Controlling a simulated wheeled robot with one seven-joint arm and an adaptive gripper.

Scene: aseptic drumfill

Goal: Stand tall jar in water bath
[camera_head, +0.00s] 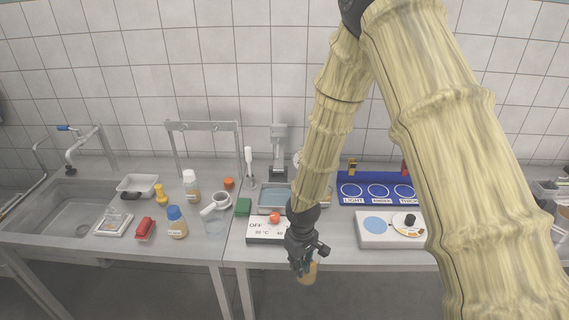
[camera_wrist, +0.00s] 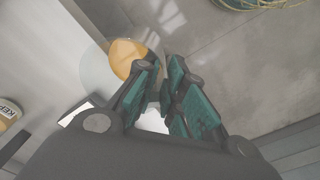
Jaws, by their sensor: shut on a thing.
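My gripper (camera_head: 301,266) is in front of the bench's front edge, low and right of the water bath (camera_head: 264,231). It is shut on a clear jar with amber contents (camera_head: 310,274), which hangs over the floor. In the wrist view the teal-padded fingers (camera_wrist: 163,100) close at the jar (camera_wrist: 127,57); its amber contents show beyond the left finger. The fingers hide part of the jar. The water bath has a front panel marked OFF and temperatures, an orange knob, and an open basin of bluish water (camera_head: 272,199) behind; my arm hides its right side.
Left of the bath stand a green block (camera_head: 243,207), a white mug (camera_head: 222,201), a clear vessel (camera_head: 212,221), a blue-capped bottle (camera_head: 176,223) and a white-capped bottle (camera_head: 191,187). A grey stand (camera_head: 279,150) rises behind the basin. A dial device (camera_head: 374,228) is at right.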

